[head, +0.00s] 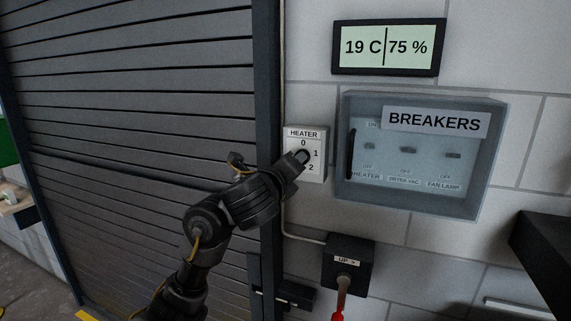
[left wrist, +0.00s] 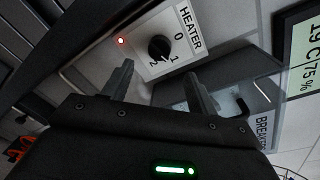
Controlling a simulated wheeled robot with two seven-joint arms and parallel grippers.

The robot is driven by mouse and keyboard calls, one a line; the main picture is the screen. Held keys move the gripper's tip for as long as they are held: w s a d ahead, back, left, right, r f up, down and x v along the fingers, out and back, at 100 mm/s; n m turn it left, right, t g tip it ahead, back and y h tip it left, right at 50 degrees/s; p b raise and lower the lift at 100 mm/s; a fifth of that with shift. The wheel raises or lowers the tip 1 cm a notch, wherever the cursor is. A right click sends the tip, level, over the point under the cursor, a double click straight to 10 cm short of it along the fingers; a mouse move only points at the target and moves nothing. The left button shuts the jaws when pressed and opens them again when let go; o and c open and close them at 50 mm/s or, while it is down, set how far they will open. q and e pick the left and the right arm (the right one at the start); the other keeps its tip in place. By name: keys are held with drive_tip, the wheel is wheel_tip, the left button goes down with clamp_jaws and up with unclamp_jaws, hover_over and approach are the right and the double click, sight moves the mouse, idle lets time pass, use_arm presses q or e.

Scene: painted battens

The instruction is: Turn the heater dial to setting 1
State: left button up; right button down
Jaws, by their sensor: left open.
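The heater panel (head: 318,169) is a pale plate on the wall, marked HEATER with 0, 1 and 2. It also shows in the left wrist view (left wrist: 147,32), with a red light lit at its corner. Its black round dial (left wrist: 160,47) carries a thin light mark, but I cannot tell exactly which number it points at. My left gripper (head: 301,157) is in front of the panel and covers most of the dial in the head view. In the left wrist view its fingers (left wrist: 159,72) are apart and empty, with the dial showing beyond the gap. My right gripper is not in view.
A translucent breaker box (head: 408,195) stands out from the wall just right of the panel. Below is a black UP switch box (head: 347,262) with a red-handled lever. A slatted shutter (head: 140,90) is on the left. A display (head: 389,47) reads 19 C, 75 %.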

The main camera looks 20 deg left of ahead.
use_arm(q)
drive_tip(key=s+p, duration=0.1)
drive_tip(key=s, duration=0.1)
drive_tip(key=shift+s+r, duration=0.1)
drive_tip(key=shift+s, duration=0.3)
